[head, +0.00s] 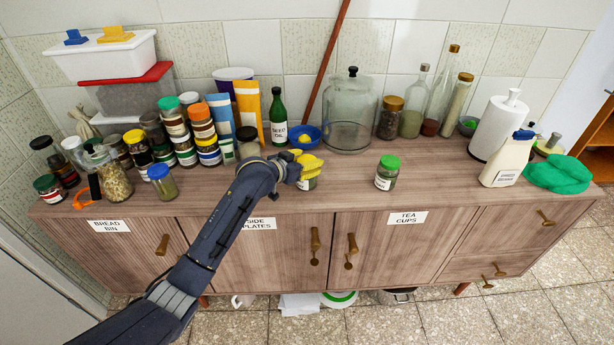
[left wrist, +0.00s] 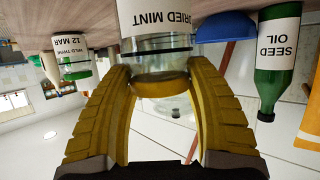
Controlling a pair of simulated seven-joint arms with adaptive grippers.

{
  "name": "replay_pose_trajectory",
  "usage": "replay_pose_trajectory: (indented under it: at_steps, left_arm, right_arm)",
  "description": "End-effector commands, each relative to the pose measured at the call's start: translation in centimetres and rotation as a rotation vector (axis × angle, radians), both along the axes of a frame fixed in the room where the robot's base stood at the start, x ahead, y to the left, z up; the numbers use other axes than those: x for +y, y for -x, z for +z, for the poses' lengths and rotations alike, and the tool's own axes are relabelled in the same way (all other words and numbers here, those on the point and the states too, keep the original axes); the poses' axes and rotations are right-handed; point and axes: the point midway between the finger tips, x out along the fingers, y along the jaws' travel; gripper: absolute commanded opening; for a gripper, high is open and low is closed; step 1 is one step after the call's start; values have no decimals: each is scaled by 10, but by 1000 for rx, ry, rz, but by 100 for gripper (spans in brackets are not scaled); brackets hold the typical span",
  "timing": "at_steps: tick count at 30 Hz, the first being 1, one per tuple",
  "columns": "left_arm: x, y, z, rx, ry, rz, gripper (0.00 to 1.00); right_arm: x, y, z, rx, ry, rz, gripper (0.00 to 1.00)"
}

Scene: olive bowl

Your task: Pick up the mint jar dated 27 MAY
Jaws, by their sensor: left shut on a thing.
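My left gripper (head: 309,168) has yellow fingers and is over the middle of the sideboard top. In the left wrist view its fingers (left wrist: 160,95) are shut on a glass jar with a gold lid (left wrist: 160,85) and a white label reading DRIED MINT (left wrist: 160,20). The date line of that label is out of view. In the head view only the lower part of the mint jar (head: 307,184) shows under the fingers; I cannot tell whether it touches the wood. My right gripper is not in view.
A green-lidded jar (head: 387,173) stands to the right; its label in the left wrist view reads 12 MAR (left wrist: 74,65). Behind the gripper are a blue bowl (head: 314,134) and the seed oil bottle (head: 278,118). Many jars crowd the left. The front middle is clear.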

Motion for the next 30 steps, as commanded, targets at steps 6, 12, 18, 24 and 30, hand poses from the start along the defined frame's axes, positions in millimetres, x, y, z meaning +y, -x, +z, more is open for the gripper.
replay_pose_trajectory:
  at_steps: [6, 12, 18, 24, 30]
  left_arm:
    - [0, 0, -1, 1, -1, 0, 10]
    - [0, 0, 0, 1, -1, 0, 5]
    - [0, 0, 7, -1, -3, -1, 5]
    - [0, -1, 40, -5, -2, -1, 5]
    - [0, 0, 89, -8, 0, -1, 5]
  right_arm:
    - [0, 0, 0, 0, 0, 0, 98]
    - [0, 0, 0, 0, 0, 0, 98]
    - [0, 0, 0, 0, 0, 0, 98]
    - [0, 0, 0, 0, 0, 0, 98]
    - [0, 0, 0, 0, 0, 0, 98]
